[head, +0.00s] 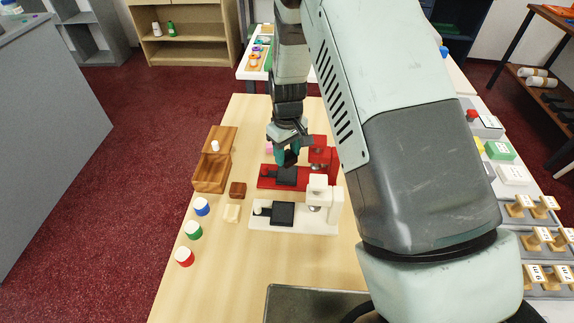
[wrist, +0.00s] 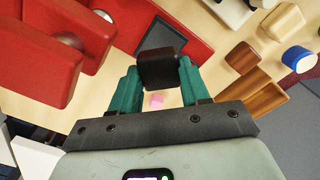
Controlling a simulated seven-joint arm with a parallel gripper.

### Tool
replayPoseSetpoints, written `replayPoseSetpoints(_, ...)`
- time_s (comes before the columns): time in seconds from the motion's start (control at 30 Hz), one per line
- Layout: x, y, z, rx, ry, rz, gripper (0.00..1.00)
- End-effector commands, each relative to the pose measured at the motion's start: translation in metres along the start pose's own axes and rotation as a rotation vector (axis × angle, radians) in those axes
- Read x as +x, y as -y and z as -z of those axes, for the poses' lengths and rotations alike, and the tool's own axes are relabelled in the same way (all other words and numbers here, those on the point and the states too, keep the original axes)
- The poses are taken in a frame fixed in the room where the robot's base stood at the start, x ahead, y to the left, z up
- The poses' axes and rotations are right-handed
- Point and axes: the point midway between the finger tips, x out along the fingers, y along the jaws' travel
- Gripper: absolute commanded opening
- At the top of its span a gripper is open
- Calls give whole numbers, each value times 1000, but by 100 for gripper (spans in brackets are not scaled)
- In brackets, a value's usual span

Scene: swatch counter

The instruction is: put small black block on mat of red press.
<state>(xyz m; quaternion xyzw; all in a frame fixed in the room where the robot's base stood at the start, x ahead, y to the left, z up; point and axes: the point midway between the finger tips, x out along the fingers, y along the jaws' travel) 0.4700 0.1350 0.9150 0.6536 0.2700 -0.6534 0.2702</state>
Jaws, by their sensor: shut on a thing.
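My gripper (head: 287,157) has teal fingers shut on a small black block (wrist: 160,66), seen between the fingertips in the wrist view. In the head view the block (head: 291,158) is a dark patch partly hidden by the fingers. The red press (head: 319,156) stands near the table's middle, with a dark square mat (head: 286,176) on its base. The block appears at the far edge of this mat in the head view and overlaps the mat (wrist: 190,40) in the wrist view. I cannot tell whether they touch.
A white press (head: 325,212) stands in front of the red one. A pink piece (wrist: 157,101) lies behind the gripper.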

Motion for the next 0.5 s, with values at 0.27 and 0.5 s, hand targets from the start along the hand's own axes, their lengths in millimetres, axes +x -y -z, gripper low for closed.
replayPoseSetpoints(0.27,26,0,0,-1,1,1,16)
replayPoseSetpoints(0.5,49,0,1,-2,-2,-1,16)
